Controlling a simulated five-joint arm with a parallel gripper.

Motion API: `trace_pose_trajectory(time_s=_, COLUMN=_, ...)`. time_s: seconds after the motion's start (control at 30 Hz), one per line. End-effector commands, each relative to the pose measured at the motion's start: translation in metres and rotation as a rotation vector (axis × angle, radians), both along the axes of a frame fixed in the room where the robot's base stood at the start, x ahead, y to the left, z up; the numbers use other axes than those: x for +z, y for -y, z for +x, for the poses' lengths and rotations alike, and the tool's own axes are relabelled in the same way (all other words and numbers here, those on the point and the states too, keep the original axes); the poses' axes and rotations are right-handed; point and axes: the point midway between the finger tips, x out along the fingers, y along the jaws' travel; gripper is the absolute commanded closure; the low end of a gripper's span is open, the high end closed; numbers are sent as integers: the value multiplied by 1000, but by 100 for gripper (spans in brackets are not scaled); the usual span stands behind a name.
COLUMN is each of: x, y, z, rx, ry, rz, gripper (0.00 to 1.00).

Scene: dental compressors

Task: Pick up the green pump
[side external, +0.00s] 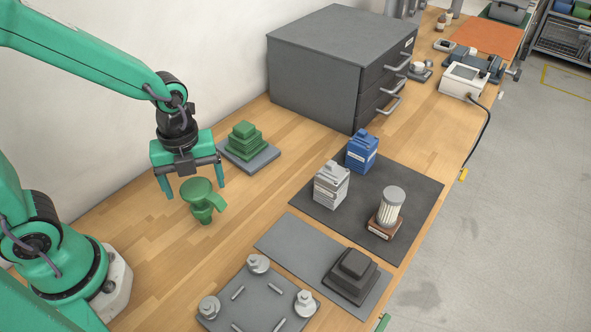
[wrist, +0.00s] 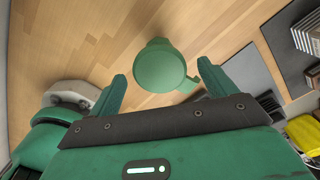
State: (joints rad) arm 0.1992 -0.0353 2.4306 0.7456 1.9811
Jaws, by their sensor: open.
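The green pump (side external: 204,203), with a wide round top, a narrower foot and a side spout, stands upright on the wooden table. In the wrist view the pump (wrist: 160,68) appears from above as a round green disc with a small spout at its right, just beyond the fingertips. My gripper (side external: 194,188) is open, pointing down, with one finger on either side of the pump's top in the side view. The wrist view shows my gripper (wrist: 162,72) with nothing between its fingers. I cannot tell whether a finger touches the pump.
A green stepped block (side external: 246,141) sits on a grey plate behind my gripper. A dark drawer cabinet (side external: 325,75) stands at the back. A dark mat (side external: 410,178) holds grey, blue and ribbed units. A black stepped part (side external: 351,275) and a grey plate with knobs (side external: 258,302) lie in front.

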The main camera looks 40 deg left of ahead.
Motion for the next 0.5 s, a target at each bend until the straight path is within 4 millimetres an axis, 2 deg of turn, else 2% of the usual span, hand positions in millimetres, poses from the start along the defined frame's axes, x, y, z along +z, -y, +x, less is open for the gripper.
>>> trace_pose_trajectory(time_s=0.5, x=-44, y=-1, z=0, rx=0, ry=-3, rz=1, gripper=17)
